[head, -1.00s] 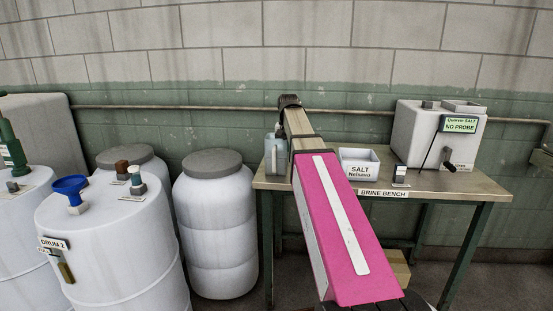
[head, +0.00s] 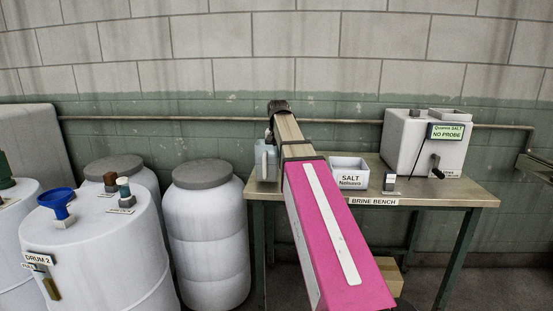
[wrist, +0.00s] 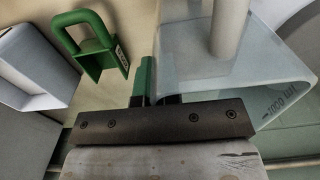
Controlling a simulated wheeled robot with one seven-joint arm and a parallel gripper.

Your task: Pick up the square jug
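The square jug (head: 264,162) is a pale translucent vessel standing at the left end of the bench, just left of my arm's far end. In the wrist view the jug (wrist: 190,65) fills the right side, tilted in the picture, with a volume marking on its wall. My gripper (wrist: 158,88) is right beside the jug's near wall. Its fingers show as a green piece and a dark piece, close together. I cannot tell whether they touch or hold the jug. In the head view my gripper is hidden by my arm.
A white salt tub (head: 349,172) and a small labelled block (head: 389,182) stand on the brine bench (head: 440,191), right of my arm. A large white tank (head: 405,141) is farther right. A green looped item (wrist: 93,45) shows in the wrist view. White drums (head: 207,235) stand left of the bench.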

